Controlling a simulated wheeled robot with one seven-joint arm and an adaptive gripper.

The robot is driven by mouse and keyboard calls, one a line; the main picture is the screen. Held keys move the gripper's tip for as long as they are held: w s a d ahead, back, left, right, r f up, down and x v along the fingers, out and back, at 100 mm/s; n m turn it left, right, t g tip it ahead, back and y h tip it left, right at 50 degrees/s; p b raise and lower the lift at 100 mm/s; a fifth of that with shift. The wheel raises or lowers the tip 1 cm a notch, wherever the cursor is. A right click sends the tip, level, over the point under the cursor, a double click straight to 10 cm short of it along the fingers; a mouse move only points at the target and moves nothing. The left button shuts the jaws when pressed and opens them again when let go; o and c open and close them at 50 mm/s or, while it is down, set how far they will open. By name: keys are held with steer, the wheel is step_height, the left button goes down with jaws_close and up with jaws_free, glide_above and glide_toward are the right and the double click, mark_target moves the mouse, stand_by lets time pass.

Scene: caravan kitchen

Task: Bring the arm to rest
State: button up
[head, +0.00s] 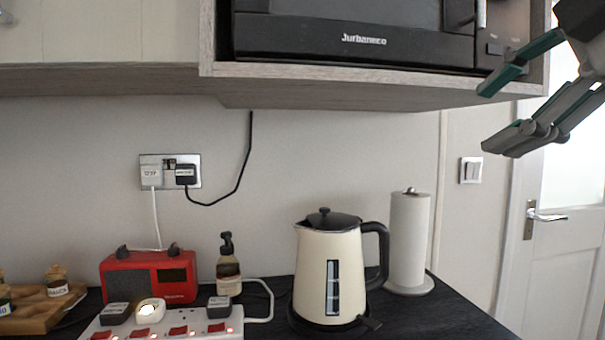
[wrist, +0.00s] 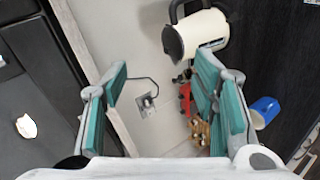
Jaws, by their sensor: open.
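My gripper (head: 508,108) is at the upper right of the head view, raised above the worktop in front of the door. Its two grey fingers with teal pads are apart, and nothing is between them. In the wrist view my gripper (wrist: 163,105) also shows open, with one finger on each side and only the wall and worktop things seen beyond it. The rest of the arm is mostly out of the head view.
A microwave (head: 355,35) sits in the overhead cabinet left of my gripper. Below are a cream kettle (head: 312,265), a paper towel roll (head: 408,240), a red radio (head: 150,277), a soap bottle (head: 229,270) and a power strip (head: 180,322). A blue cup (wrist: 266,108) shows in the wrist view.

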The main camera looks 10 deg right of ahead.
steer(key=s+a+f+m+g, duration=0.2)
steer(key=s+f+m+g, duration=0.25)
steer(key=f, duration=0.65)
steer(key=s+a+f+m+g+h, duration=0.1)
steer(key=s+a+f+m+g, duration=0.4)
steer(key=f, duration=0.7)
steer(key=s+f+m+g, duration=0.1)
steer(key=s+f+m, duration=0.2)
steer(key=f+m, duration=0.6)
step_height(320, 180, up, 15)
steer(key=n+t+p, duration=0.2)
steer(key=p, duration=1.4)
steer(key=shift+s+f+t, duration=0.2)
steer(key=shift+s+t, duration=0.15)
steer(key=shift+s, duration=0.05)
steer(key=shift+a, duration=0.1)
